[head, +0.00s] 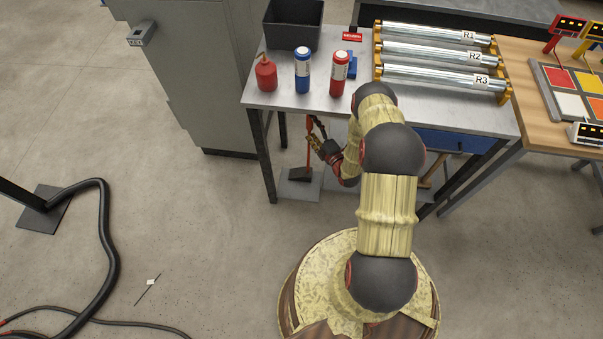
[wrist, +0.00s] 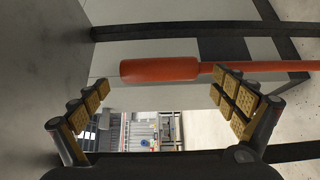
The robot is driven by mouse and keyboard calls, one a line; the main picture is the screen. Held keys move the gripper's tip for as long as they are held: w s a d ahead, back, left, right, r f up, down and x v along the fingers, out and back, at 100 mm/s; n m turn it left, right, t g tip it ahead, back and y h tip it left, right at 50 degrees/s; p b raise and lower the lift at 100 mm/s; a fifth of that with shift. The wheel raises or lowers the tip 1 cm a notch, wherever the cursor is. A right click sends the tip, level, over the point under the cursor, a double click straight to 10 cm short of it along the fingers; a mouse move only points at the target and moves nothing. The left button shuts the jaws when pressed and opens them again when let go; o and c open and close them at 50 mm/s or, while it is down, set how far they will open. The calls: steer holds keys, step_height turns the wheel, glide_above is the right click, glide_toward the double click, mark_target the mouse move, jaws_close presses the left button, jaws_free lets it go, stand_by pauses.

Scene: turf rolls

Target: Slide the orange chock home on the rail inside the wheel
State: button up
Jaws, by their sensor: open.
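My gripper (head: 318,146) is low at the front left of the metal workbench. In the wrist view my gripper (wrist: 160,90) is open, with nothing between its pads. An orange-red handle (wrist: 160,69) lies across the view just past the fingertips. Its thinner shaft runs right behind the right finger. Whether they touch, I cannot tell. In the head view this looks like the red rod (head: 308,152) standing beside my gripper, with a dark foot (head: 300,175) at its lower end. I cannot make out an orange chock, rail or wheel in either view.
The metal workbench (head: 400,105) holds metal rollers marked R1 (head: 440,34), R2 (head: 430,54) and R3 (head: 435,77), a red bottle (head: 266,74), two canisters (head: 303,72) and a black bin (head: 293,25). A grey cabinet (head: 195,70) stands left. Floor at left has a black hose (head: 108,240).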

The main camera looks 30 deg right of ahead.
steer(key=shift+c, duration=0.9)
steer(key=c, duration=1.9)
steer(key=shift+c, duration=0.4)
steer(key=shift+r, duration=0.2)
steer(key=shift+c, duration=0.2)
